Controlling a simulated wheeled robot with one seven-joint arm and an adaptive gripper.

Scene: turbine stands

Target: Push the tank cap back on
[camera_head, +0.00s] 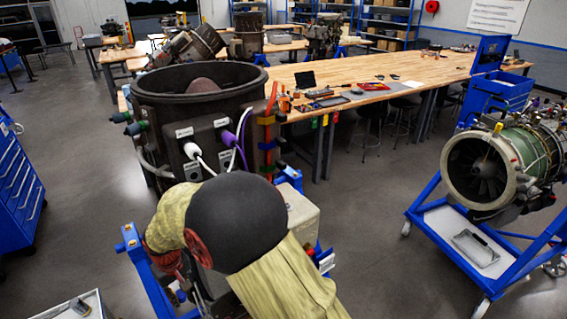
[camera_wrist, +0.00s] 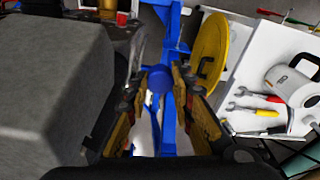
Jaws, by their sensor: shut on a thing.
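My gripper (camera_wrist: 161,80) shows in the wrist view with its two yellow-and-black fingers pointing away from the camera. A round blue piece (camera_wrist: 159,79) sits between the fingertips, and the gripper is shut on it. It looks like the cap, though blue frame parts behind it blur its outline. I cannot make out the tank's opening. A large grey box-like body (camera_wrist: 50,85) fills the left of the wrist view, close beside the fingers; I cannot tell if it is the tank. In the head view my covered arm hides the gripper and the blue piece.
A blue stand frame (camera_wrist: 172,35) runs behind the fingers. A yellow disc (camera_wrist: 208,55) and a white tray (camera_wrist: 245,75) with tools and a mug lie at right. In the head view a big dark engine casing (camera_head: 190,110) stands beyond my arm; a turbine cart (camera_head: 480,250) stands right.

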